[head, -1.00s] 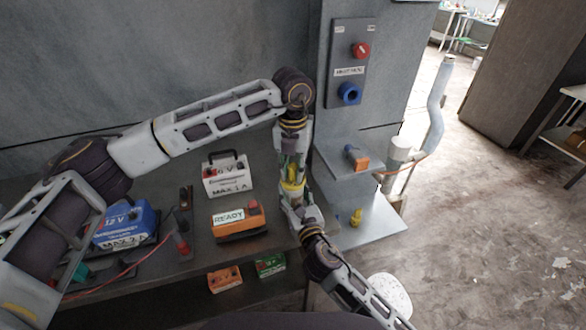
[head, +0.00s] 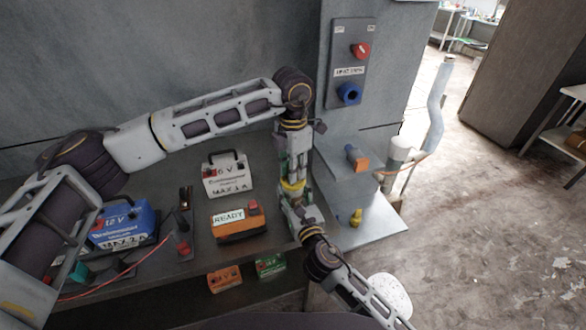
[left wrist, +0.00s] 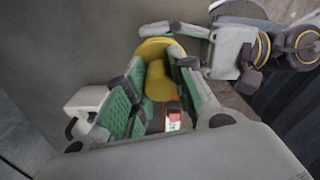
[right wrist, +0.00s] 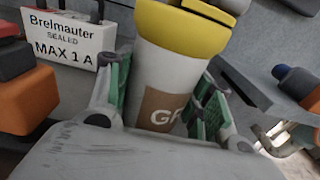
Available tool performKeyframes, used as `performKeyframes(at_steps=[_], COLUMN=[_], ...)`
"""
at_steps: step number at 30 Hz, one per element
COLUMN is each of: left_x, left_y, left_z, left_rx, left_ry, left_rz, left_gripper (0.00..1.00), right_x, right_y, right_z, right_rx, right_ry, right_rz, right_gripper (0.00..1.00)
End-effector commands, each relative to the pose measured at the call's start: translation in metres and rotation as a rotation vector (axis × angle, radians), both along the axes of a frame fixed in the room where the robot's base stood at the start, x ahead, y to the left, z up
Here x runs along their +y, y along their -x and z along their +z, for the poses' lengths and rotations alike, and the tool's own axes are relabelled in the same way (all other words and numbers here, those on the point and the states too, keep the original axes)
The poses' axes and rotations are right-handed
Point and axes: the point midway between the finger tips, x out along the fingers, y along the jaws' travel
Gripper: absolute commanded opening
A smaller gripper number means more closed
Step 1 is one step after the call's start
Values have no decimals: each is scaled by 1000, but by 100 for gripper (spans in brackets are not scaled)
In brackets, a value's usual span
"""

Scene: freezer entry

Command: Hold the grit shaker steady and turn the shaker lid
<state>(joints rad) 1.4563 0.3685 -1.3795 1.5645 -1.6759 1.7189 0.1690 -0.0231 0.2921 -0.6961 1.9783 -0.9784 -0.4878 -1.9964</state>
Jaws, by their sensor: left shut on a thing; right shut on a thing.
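The grit shaker (right wrist: 170,70) is a white upright cylinder with a brown label reading "GR", seen close in the right wrist view. Its yellow shaker lid (right wrist: 183,28) is on top; in the head view the lid (head: 292,187) shows as a yellow band between my two grippers. My left gripper (head: 295,176) comes down from above and is shut on the lid; the left wrist view shows its green pads around the yellow lid (left wrist: 155,55). My right gripper (right wrist: 165,88) is shut on the white body from below, a green pad on each side. Most of the body is hidden in the head view.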

Motion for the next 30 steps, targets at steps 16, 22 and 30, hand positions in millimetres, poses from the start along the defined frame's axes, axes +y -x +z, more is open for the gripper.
performKeyframes(at_steps=[16, 22, 30], left_x=[1, 1, 1], left_y=[-1, -2, -2], left_z=[1, 1, 1], left_rx=[-3, -4, -4], left_ry=[-1, -1, 0], left_rz=[-416, -570, -778], left_gripper=[0, 0, 0], right_x=[0, 0, 0], right_y=[0, 0, 0], right_z=[0, 0, 0], right_rx=[1, 1, 1], right_ry=[0, 0, 0], right_rz=[1, 1, 1], right_gripper=[10, 10, 10])
